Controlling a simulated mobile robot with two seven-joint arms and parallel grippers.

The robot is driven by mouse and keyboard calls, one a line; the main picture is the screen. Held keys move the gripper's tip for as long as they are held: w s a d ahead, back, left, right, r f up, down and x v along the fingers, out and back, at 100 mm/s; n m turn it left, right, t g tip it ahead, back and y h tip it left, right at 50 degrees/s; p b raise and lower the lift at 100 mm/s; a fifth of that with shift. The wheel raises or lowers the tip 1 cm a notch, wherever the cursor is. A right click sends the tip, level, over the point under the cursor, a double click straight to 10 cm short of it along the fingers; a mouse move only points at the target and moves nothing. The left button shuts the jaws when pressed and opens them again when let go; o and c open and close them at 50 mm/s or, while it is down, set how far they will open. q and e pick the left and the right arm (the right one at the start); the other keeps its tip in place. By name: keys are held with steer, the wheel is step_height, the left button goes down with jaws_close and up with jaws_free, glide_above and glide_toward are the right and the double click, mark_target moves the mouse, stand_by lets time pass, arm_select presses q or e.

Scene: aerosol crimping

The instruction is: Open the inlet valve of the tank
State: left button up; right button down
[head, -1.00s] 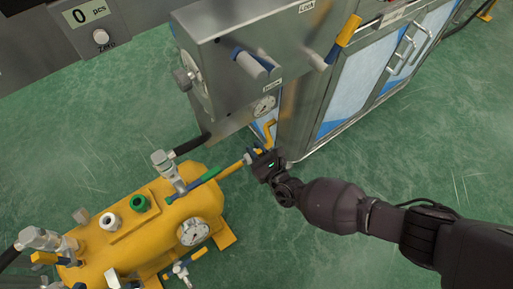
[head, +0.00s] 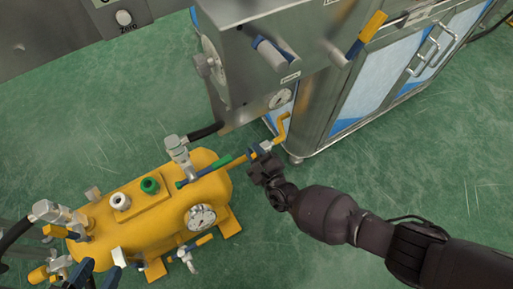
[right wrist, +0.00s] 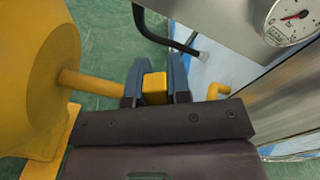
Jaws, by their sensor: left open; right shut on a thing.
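The yellow tank (head: 160,215) lies at the lower left of the head view, with gauges and valves on it. A yellow inlet pipe (right wrist: 90,85) runs from the tank's end toward the steel machine. My right gripper (head: 256,153) is at the outer end of this pipe. In the right wrist view its two blue fingers (right wrist: 155,85) are shut on a yellow block, seemingly the inlet valve handle (right wrist: 154,90); the fingers hide part of it. My left gripper (head: 97,270) is partly in view at the lower left, open, its fingers apart beside the tank's near-left fittings.
The steel machine (head: 240,70) with levers and a gauge stands above the pipe. A bent yellow pipe (right wrist: 218,90) is close to the right fingers. Green floor (head: 450,200) is clear at the right.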

stand_by(0.4)
steer(key=c, duration=1.1)
jaws_free()
steer(key=shift+o, duration=0.2)
steer(key=shift+s, duration=0.1)
arm_select(q)
steer(key=shift+d+f+m+g+p, duration=0.3)
steer(key=shift+g+p, duration=0.3)
steer(key=shift+p, duration=0.75)
arm_select(e)
steer(key=v, duration=1)
steer(key=shift+s+d, duration=0.2)
steer(key=shift+s, duration=0.05)
arm_select(q)
steer(key=shift+r, duration=0.1)
